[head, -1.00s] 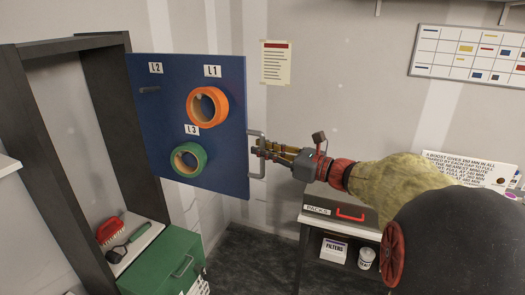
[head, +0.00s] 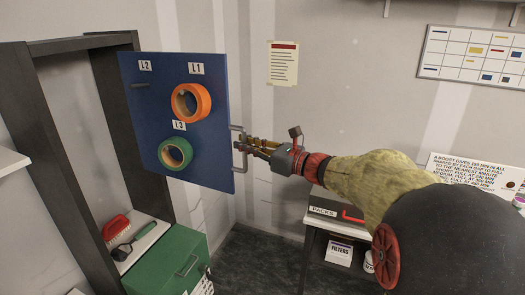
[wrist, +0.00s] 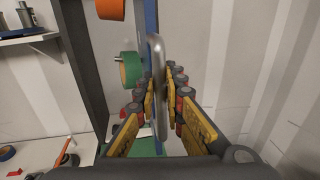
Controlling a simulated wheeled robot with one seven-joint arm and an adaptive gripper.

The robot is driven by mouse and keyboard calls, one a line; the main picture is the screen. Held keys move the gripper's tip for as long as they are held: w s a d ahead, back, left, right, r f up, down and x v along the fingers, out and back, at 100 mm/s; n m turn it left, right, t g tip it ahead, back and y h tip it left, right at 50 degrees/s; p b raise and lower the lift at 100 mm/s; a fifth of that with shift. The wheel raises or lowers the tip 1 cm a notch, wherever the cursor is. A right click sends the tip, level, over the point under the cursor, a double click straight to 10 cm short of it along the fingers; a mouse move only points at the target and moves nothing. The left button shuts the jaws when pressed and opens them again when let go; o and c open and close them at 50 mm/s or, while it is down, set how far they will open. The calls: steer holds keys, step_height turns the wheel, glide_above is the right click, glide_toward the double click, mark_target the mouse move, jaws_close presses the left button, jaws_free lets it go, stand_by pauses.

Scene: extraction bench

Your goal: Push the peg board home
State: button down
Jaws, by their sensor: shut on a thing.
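The peg board (head: 210,135) is a blue hinged panel standing out from a dark open frame (head: 128,165) in the head view. An orange ring (head: 204,102) hangs at L1 and a green ring (head: 187,153) at L3; the L2 peg (head: 139,85) is bare. A grey bar handle (head: 235,150) is on the board's right edge. My gripper (head: 245,147) is shut on this handle. In the wrist view the handle (wrist: 158,85) runs between the two yellow fingers (wrist: 160,105), and the board shows edge-on behind it.
Below the frame are a green box (head: 168,262), a red brush (head: 117,228) and a black-handled tool (head: 133,243) on a shelf. A bench with a PACKS drawer (head: 322,211) stands at right, with a FILTERS box (head: 339,252) below.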

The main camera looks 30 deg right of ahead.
mark_target(231, 143)
steer(key=x, duration=0.2)
steer(key=a+x, duration=0.1)
steer(key=x, duration=0.2)
steer(key=shift+b, duration=0.35)
steer(key=c, duration=2)
jaws_free()
steer(key=shift+o, duration=0.5)
